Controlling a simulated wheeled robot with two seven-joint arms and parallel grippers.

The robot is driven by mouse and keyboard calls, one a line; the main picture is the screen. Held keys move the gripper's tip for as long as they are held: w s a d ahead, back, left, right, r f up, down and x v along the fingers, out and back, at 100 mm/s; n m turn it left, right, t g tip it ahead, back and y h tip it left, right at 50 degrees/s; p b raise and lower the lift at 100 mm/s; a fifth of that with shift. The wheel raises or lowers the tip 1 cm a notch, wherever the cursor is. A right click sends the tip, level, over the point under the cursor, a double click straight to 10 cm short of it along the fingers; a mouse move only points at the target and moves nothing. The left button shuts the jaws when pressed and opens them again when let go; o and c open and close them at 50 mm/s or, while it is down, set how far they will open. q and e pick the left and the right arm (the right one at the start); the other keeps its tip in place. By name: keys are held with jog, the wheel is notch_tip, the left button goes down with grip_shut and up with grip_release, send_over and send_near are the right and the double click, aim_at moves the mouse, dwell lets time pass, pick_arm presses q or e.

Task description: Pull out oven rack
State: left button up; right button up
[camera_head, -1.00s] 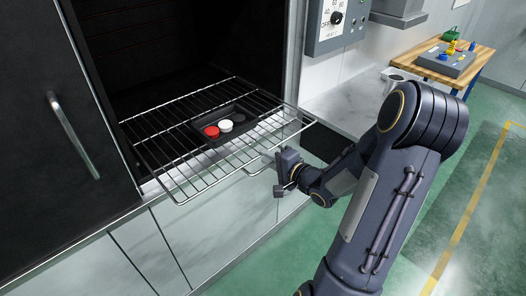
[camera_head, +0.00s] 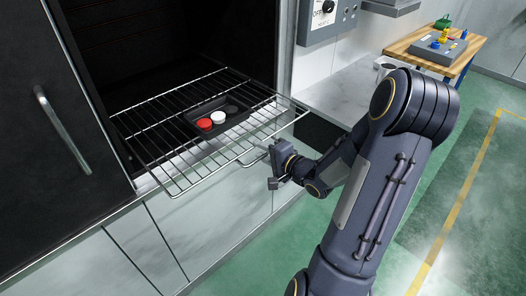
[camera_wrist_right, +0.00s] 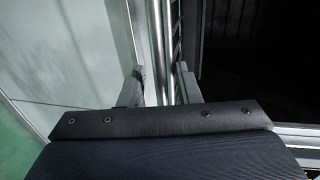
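The oven rack (camera_head: 163,148), a silver wire shelf, sticks out of the dark oven opening (camera_head: 165,55) with its front part past the oven's front edge. A dark tray (camera_head: 188,124) with a red disc (camera_head: 205,124), a white disc (camera_head: 218,117) and a dark disc sits on it. My right gripper (camera_head: 271,167) is at the rack's front right, close to the front rail loop. In the right wrist view its two fingers (camera_wrist_right: 160,88) stand apart, with shiny metal bars (camera_wrist_right: 160,45) showing between them. Whether they touch is unclear. My left gripper is not in view.
A dark door with a metal handle (camera_head: 62,128) stands left of the opening. A control panel (camera_head: 322,18) and a pale counter (camera_head: 337,90) are at the right. A wooden table (camera_head: 410,40) stands at the back right. Green floor (camera_head: 480,200) is open at the right.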

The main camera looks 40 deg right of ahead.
jog(key=v, duration=0.7)
jog(key=shift+s, duration=0.45)
jog(key=shift+r, duration=0.1)
jog(key=s+a+r+n+g+y, duration=0.1)
jog(key=s+a+n+g, duration=0.4)
jog(key=a, duration=0.5)
jog(key=s+a+r+n+g+y, duration=0.1)
jog(key=s+a+r+n+g, duration=0.2)
jog(key=s+a+n+g, duration=0.2)
jog(key=s+a+n, duration=0.3)
jog(key=a+n, duration=0.1)
jog(key=n, duration=0.1)
jog(key=shift+s+a+r, duration=0.2)
jog(key=shift+s+a, duration=0.15)
